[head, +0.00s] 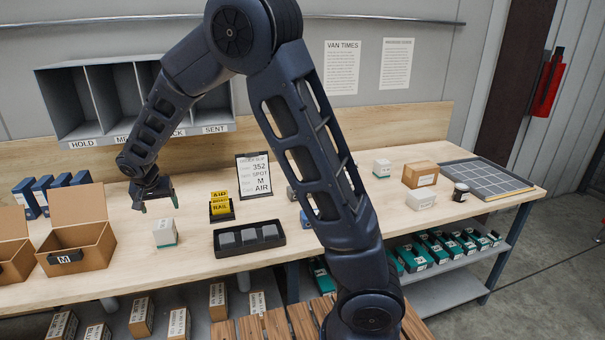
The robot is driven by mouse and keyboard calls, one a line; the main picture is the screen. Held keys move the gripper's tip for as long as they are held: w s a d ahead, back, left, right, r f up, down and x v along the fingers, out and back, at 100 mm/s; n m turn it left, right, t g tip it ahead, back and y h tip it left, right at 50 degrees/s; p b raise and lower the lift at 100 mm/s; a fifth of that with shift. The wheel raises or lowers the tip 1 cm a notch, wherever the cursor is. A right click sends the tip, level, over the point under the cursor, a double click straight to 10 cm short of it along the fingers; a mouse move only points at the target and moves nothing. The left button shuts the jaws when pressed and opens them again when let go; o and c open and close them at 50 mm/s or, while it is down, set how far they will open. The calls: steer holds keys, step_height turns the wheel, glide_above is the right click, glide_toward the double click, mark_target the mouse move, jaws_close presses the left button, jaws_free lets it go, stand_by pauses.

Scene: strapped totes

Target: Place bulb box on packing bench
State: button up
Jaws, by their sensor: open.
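A small white box with a teal lower edge (164,234) stands upright on the wooden packing bench (190,265); it looks like the bulb box, though its print is too small to read. My gripper (159,208) is open and empty, pointing down just above and slightly behind this box, apart from it. A similar white and teal box (382,168) stands further right at the back of the bench.
An open cardboard box marked M (78,246) stands left of the white box. A black tray with grey blocks (249,238) and yellow cards (220,205) are to its right. A brown carton (420,174) and gridded mat (488,178) lie far right. Bare wood surrounds the white box.

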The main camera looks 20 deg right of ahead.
steer(key=s+d+r, duration=0.1)
steer(key=d+r, duration=0.4)
steer(key=d, duration=0.5)
steer(key=s+d+r, duration=0.1)
steer(key=d+r, duration=0.3)
steer(key=d, duration=0.7)
steer(key=s+d+r, duration=0.1)
steer(key=d+r, duration=0.4)
steer(key=d, duration=0.5)
steer(key=s+d+r, duration=0.2)
steer(key=s+d, duration=1.4)
steer(key=s, duration=0.3)
steer(key=shift+s+d, duration=0.3)
